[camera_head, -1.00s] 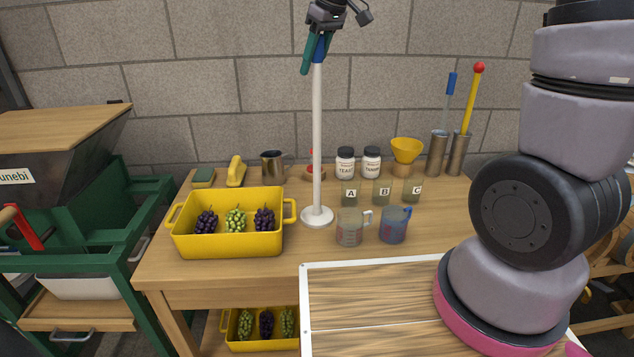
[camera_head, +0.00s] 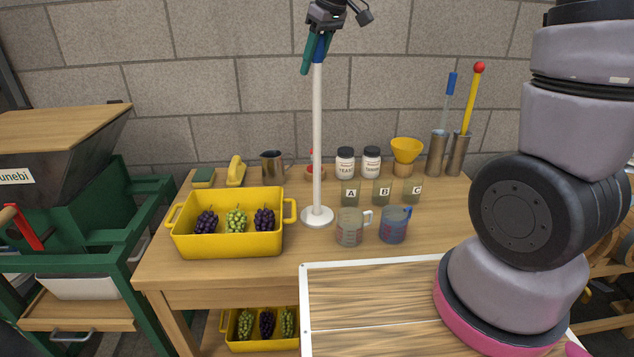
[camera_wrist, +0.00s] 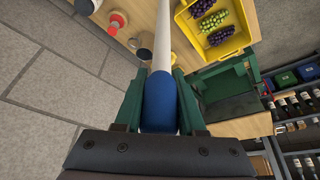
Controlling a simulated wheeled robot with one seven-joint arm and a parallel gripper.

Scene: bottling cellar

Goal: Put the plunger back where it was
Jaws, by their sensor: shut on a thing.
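The plunger (camera_head: 317,140) has a long white shaft, a blue handle and a flat white disc at its foot. It stands upright in the head view, with the disc over the table (camera_head: 440,215), between the yellow grape tub and the measuring jugs. I cannot tell whether the disc touches the table top. My gripper (camera_head: 317,50) is high above the table, its green fingers shut on the blue handle. In the wrist view the plunger's blue handle (camera_wrist: 160,105) lies between both fingers, and the shaft runs away from me.
A yellow tub (camera_head: 228,245) of grapes is left of the disc. A clear jug (camera_head: 349,235) and a blue jug (camera_head: 394,229) stand right. Labelled beakers (camera_head: 381,193), jars (camera_head: 345,168) and a yellow funnel (camera_head: 406,151) are behind. Metal cylinders (camera_head: 437,155) at back right hold blue-handled and red-knobbed tools.

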